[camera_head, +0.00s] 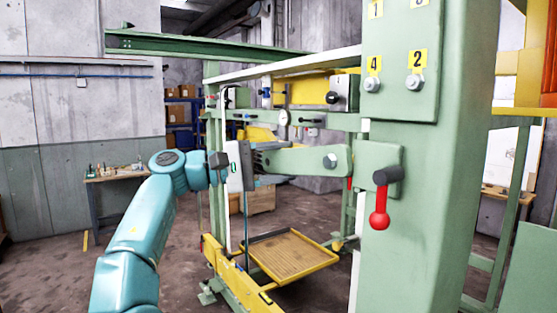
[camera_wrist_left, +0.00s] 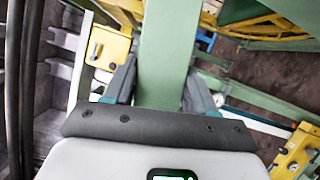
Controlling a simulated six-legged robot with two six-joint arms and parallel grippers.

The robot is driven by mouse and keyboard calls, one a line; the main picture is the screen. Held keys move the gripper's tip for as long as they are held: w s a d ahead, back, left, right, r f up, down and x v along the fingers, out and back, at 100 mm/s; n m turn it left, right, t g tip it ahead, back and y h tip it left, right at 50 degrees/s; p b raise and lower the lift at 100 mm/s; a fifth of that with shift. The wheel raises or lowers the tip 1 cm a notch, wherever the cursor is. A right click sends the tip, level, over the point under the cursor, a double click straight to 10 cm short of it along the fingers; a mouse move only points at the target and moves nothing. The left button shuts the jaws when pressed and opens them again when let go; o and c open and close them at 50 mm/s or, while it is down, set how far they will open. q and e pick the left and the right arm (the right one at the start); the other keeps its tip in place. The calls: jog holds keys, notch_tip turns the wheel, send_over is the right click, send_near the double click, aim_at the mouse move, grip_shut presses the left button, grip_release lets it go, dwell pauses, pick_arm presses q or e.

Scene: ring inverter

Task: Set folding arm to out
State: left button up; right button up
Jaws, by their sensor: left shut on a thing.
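The green folding arm (camera_head: 305,160) runs leftward from the green post in the head view, roughly level, with a round bolt near its right end. My left gripper (camera_head: 262,158) reaches in from the left and is shut at the arm's left end, which it partly hides. In the left wrist view the green bar of the folding arm (camera_wrist_left: 166,45) passes between the two fingers of my left gripper (camera_wrist_left: 160,88). My right gripper is in neither view.
A red-knobbed lever (camera_head: 379,215) hangs on the thick green post (camera_head: 430,200) at the right. A yellow-rimmed wooden tray (camera_head: 292,256) sits low below the folding arm. A workbench (camera_head: 115,176) stands at the far left. Green frame beams cross above.

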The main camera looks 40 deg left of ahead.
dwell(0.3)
pick_arm(q)
jog(key=o, duration=1.1)
jog(key=shift+w, duration=0.1)
jog(key=shift+o, duration=0.2)
jog(key=v, duration=1.6)
